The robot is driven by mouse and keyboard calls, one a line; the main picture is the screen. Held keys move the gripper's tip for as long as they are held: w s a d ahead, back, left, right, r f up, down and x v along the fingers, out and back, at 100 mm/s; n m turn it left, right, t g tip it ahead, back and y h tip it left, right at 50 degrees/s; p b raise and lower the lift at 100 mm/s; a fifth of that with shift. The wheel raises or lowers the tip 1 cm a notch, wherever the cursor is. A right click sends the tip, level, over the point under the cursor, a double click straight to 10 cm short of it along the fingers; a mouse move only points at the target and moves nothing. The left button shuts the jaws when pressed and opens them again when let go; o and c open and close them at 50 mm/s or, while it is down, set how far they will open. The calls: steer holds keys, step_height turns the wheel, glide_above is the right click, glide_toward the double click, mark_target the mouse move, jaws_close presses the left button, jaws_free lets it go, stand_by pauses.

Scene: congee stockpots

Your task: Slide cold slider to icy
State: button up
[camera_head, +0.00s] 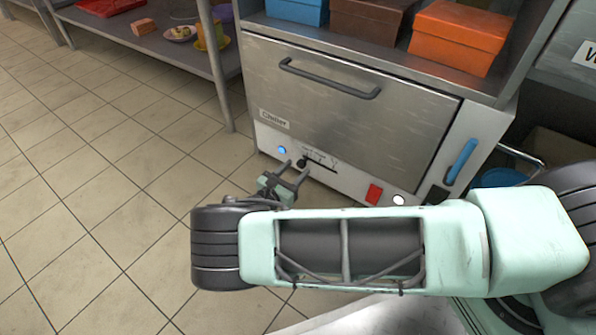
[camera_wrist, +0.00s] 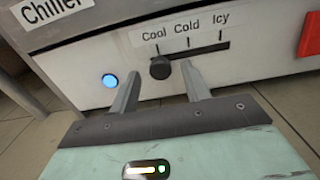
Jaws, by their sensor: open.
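The chiller (camera_head: 345,100) is a steel-fronted unit with a white lower panel. Its cold slider is a dark round knob (camera_wrist: 160,68) on a horizontal slot, at the left end under the word Cool. The scale label (camera_wrist: 187,31) reads Cool, Cold, Icy from left to right. The knob also shows in the head view (camera_head: 302,163). My gripper (camera_wrist: 160,80) is open in front of the panel, with one finger left of the knob and one right of it. It also shows in the head view (camera_head: 292,167). I cannot tell whether either finger touches the knob.
A lit blue button (camera_wrist: 109,80) is left of the slider, and a red square (camera_wrist: 310,35) is at the right. A blue handle (camera_head: 461,160) is on the chiller's right side. Boxes (camera_head: 455,38) stand above. The tiled floor (camera_head: 90,200) at left is clear.

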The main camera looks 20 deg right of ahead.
steer(key=shift+x, duration=1.15)
jaws_close()
steer(key=shift+s+d+r, duration=0.1)
steer(key=shift+s, duration=0.2)
steer(key=s+d+p, duration=0.1)
steer(key=s+p, duration=0.1)
steer(key=s+d+p, duration=0.4)
steer(key=shift+s, duration=0.4)
steer(key=shift+s+d+f, duration=0.15)
steer(key=shift+s+f, duration=0.05)
steer(key=shift+s, duration=0.05)
jaws_free()
